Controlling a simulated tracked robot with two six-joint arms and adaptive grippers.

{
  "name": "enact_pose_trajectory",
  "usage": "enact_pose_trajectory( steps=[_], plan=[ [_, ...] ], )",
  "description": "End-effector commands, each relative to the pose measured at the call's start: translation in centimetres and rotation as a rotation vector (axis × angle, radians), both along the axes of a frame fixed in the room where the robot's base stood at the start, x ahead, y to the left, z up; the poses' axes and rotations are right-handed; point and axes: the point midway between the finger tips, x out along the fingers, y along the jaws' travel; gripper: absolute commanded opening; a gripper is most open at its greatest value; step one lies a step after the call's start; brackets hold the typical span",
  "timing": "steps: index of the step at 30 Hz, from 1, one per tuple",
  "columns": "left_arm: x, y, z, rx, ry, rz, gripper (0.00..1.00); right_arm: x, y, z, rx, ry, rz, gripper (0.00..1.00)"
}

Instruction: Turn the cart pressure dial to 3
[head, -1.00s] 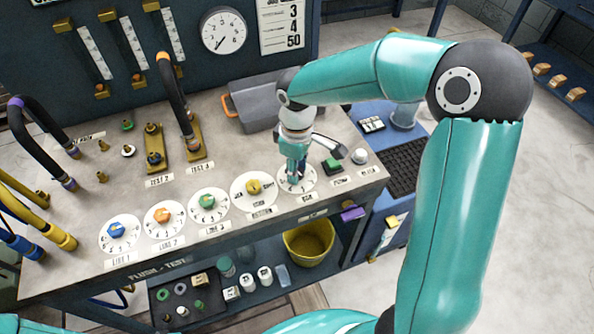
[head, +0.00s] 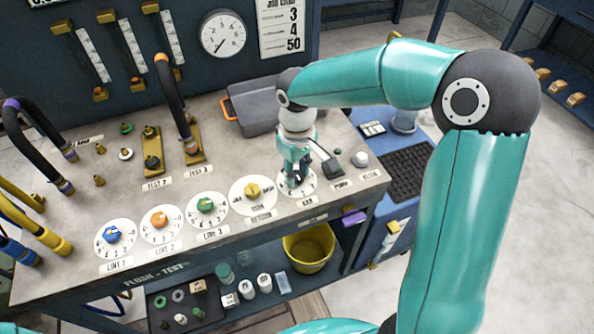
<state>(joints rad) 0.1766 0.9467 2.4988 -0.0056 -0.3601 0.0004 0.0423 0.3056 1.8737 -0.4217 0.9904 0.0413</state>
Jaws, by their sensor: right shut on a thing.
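The pressure dial (head: 311,184) is the rightmost white disc in the row on the cart's bench top, with a small label below it that I read as BAR. My right gripper (head: 296,180) points down over this dial and is shut on its knob. The gripper hides most of the knob and part of the scale, so I cannot read the setting. My left gripper is out of view.
To the left are a yellow-knobbed selector (head: 253,192) and dials with green (head: 206,205), orange (head: 159,219) and blue (head: 112,234) knobs. A grey case (head: 248,108) lies behind the gripper. A yellow bucket (head: 308,250) stands below. A card (head: 281,28) shows 3, 4, 50.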

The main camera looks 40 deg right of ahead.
Motion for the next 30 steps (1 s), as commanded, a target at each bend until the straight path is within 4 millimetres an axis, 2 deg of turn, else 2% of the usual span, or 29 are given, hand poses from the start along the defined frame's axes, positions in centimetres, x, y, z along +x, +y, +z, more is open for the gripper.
enact_pose_trajectory(
  steps=[2,3,7,16,20,23,30],
  plan=[
    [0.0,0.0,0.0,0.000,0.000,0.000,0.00,0.1,0.0,0.1,0.001,-0.006,0.000,0.00],
    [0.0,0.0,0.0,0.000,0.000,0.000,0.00,0.1,0.0,0.1,0.001,-0.006,0.001,0.34],
    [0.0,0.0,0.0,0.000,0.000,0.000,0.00,0.1,0.0,0.1,0.001,-0.004,0.001,0.56],
    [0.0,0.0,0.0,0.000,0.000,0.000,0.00,0.1,0.0,0.1,0.000,-0.002,0.001,0.58],
    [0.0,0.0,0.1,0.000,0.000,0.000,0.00,0.1,0.0,0.7,0.000,-0.004,0.001,0.58],
    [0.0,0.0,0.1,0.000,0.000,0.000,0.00,0.2,0.0,1.8,-0.001,-0.006,0.002,0.58],
    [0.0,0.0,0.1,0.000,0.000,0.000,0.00,0.2,0.0,6.4,0.000,-0.008,0.001,0.58]
  ],
)
